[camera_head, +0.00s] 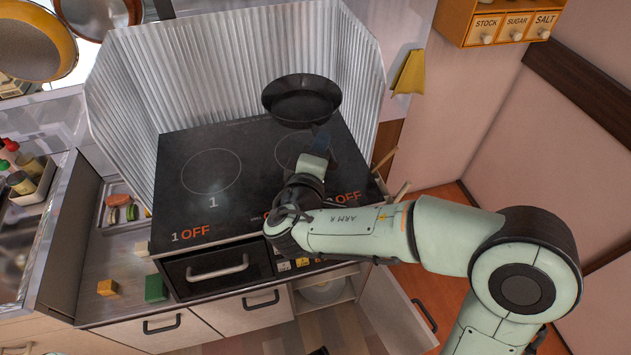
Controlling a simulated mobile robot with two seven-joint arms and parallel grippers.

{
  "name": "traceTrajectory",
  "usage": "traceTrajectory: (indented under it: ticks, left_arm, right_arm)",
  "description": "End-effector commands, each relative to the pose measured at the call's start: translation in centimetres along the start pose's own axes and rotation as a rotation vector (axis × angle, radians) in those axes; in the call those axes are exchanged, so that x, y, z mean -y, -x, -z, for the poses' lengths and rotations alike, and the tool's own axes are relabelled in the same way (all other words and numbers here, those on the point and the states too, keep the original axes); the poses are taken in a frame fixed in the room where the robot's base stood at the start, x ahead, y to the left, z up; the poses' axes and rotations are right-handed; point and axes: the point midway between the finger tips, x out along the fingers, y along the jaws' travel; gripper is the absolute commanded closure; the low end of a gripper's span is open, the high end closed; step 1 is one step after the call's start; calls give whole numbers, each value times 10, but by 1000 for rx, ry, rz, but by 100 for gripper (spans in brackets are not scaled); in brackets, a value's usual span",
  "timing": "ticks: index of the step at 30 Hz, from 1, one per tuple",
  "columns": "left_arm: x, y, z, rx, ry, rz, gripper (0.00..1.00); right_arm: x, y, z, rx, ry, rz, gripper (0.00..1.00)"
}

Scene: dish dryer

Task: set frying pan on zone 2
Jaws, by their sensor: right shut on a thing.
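The black frying pan (301,100) is upright at the back right of the black cooktop, in front of the corrugated metal screen. My right gripper (318,146) is on the near side of the pan, shut on its handle, which is mostly hidden by the gripper. The ring of zone 2 (279,150) shows partly on the right half of the cooktop (240,190), under and around the gripper. The pan appears beyond the ring; I cannot tell whether it touches the surface. My left gripper is not in view.
The corrugated screen (225,70) walls the cooktop's back and sides. Zone 1 (211,172) on the left is bare. A green sponge (155,288) and a yellow block (107,288) lie on the left counter. A yellow cloth (409,73) hangs at right. A lower cabinet door (395,310) stands open.

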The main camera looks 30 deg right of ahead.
Motion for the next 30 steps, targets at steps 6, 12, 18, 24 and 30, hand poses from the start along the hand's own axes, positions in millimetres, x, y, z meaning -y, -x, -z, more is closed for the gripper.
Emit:
traceTrajectory:
  ticks: [6, 12, 18, 24, 30]
  left_arm:
    - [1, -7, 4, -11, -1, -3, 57]
    - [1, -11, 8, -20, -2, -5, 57]
    - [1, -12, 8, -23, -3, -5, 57]
    - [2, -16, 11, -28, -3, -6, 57]
    - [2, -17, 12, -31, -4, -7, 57]
  right_arm:
    - [57, -8, -7, -1, 3, -2, 100]
    - [95, -14, -13, -1, 0, -3, 100]
    - [109, -15, -14, -2, -3, -6, 100]
    - [138, -20, -19, 0, 0, -4, 100]
    - [148, -21, -20, -1, -4, -6, 100]
